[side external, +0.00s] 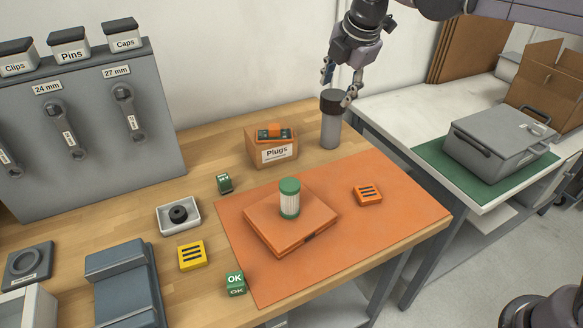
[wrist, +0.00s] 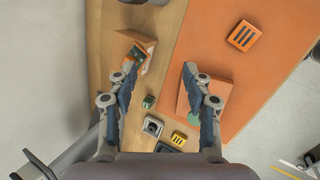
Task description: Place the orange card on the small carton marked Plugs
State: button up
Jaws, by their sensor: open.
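The orange card (side external: 368,195) with black bars lies flat on the right part of the orange mat; in the wrist view it (wrist: 243,36) is at the upper right. The small carton marked Plugs (side external: 262,155) stands on the wooden bench behind the mat. A small dark green and orange item (side external: 272,132) rests on its top. My gripper (side external: 338,86) is open and empty, high near the dark-capped grey cylinder (side external: 331,128). In the wrist view the carton (wrist: 131,36) shows beside the left finger of my gripper (wrist: 160,68), partly hidden. The card is beyond the right finger, apart from it.
An orange box (side external: 265,225) with a green-capped jar (side external: 289,200) sits mid-mat (side external: 415,205). A yellow block (side external: 192,255), a white tray (side external: 178,216) and green OK cubes (side external: 235,283) lie leftward. A grey case (side external: 500,138) stands on the right-hand table. The mat around the card is clear.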

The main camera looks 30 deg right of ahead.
jog(key=s+d+f+m, duration=0.3)
jog(key=s+f+m, duration=0.1)
jog(key=s+m, duration=0.2)
jog(key=s+d+f+m+t, duration=0.1)
jog(key=s+d+f+m, duration=0.3)
jog(key=s+m, duration=0.3)
jog(key=s+d+f+m+t, duration=0.1)
jog(key=s+d+f+m, duration=0.3)
jog(key=s+m, duration=0.3)
jog(key=s, duration=0.2)
jog(key=shift+s+y, duration=0.4)
